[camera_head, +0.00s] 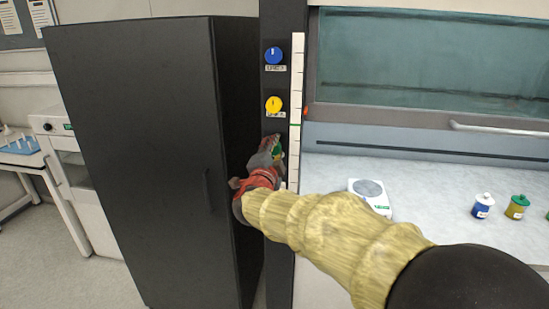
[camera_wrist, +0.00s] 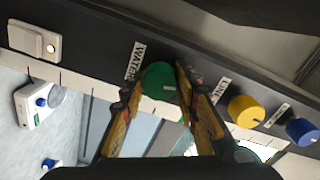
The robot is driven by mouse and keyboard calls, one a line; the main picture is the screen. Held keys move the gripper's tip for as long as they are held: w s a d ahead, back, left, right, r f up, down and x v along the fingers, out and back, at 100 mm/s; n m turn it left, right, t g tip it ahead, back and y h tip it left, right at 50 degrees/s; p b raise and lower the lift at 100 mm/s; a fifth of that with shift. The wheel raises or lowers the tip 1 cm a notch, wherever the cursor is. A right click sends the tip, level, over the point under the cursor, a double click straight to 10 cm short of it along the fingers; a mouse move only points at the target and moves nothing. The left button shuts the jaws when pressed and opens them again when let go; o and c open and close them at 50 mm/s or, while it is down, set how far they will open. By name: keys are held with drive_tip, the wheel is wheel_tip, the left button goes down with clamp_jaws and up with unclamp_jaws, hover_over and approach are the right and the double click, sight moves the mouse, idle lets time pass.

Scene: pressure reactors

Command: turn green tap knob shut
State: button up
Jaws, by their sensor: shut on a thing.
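In the head view my gripper (camera_head: 268,158) reaches the column and covers most of the knob; only a little green (camera_head: 277,151) shows. The knob's marker is too small to read.
The yellow knob (camera_head: 273,104) and blue knob (camera_head: 273,56) are above on the same column (camera_head: 283,20). A tall black cabinet (camera_head: 140,140) stands close left. A scale (camera_head: 370,194) and jars (camera_head: 483,206) stand on the bench at right.

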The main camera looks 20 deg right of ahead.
drive_tip(key=shift+f+m+b, duration=0.15)
drive_tip(key=shift+m+b, duration=0.8)
drive_tip(key=shift+m, duration=0.15)
drive_tip(key=o, duration=1.2)
drive_tip(key=shift+c, duration=0.2)
drive_tip(key=shift+s, duration=0.1)
drive_tip(key=v, duration=1.1)
drive_tip(key=shift+s+a, duration=0.25)
drive_tip(key=shift+s, duration=0.1)
